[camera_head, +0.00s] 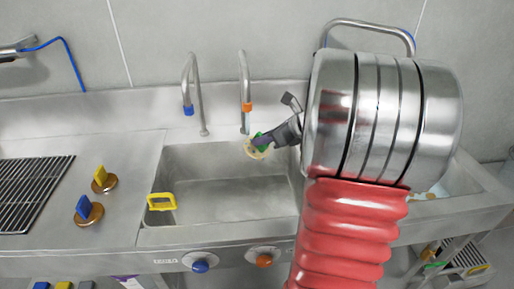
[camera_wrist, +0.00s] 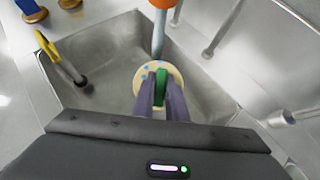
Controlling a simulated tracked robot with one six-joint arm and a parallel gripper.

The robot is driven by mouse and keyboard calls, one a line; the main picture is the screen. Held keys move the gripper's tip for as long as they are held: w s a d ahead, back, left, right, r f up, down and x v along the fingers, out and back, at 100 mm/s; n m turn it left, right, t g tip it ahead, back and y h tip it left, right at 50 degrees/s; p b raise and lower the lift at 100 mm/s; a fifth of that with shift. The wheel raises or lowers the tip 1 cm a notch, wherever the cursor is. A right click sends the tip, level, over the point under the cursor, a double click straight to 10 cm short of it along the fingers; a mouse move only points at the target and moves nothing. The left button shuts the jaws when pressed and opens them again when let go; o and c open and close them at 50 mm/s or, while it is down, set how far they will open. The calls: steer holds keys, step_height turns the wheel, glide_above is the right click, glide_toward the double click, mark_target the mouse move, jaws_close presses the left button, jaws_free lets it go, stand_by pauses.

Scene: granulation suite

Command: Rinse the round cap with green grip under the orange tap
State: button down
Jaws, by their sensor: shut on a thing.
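The round cap is a cream disc with a green grip, seen in the head view (camera_head: 256,151) and the wrist view (camera_wrist: 146,76). My gripper (camera_head: 268,140) is shut on the green grip (camera_wrist: 161,88) and holds the cap above the sink basin (camera_head: 225,200). The orange tap (camera_head: 247,106) has an orange collar at its spout. A pale blue stream (camera_wrist: 159,36) runs from it down to the cap's far edge in the wrist view. Small blue spots show on the cap's face. My fingers hide part of the disc.
A blue-collared tap (camera_head: 188,109) stands left of the orange one. The sink front has a blue knob (camera_head: 200,266) and an orange knob (camera_head: 264,261). A yellow handle (camera_head: 161,202) stands at the basin's left edge. Yellow-gripped (camera_head: 102,182) and blue-gripped (camera_head: 86,212) caps sit on the left counter.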

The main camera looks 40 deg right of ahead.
steer(key=shift+a, duration=0.1)
stand_by(0.6)
steer(key=shift+s+a, duration=0.1)
steer(key=shift+a, duration=0.25)
steer(key=shift+a, duration=0.1)
steer(key=shift+s, duration=0.15)
steer(key=s+d, duration=0.1)
steer(key=s, duration=0.6)
steer(key=shift+s+d, duration=0.3)
steer(key=shift+d, duration=0.05)
stand_by(0.8)
stand_by(1.4)
steer(key=v, duration=0.6)
steer(key=shift+s+r, duration=0.15)
stand_by(0.4)
stand_by(0.5)
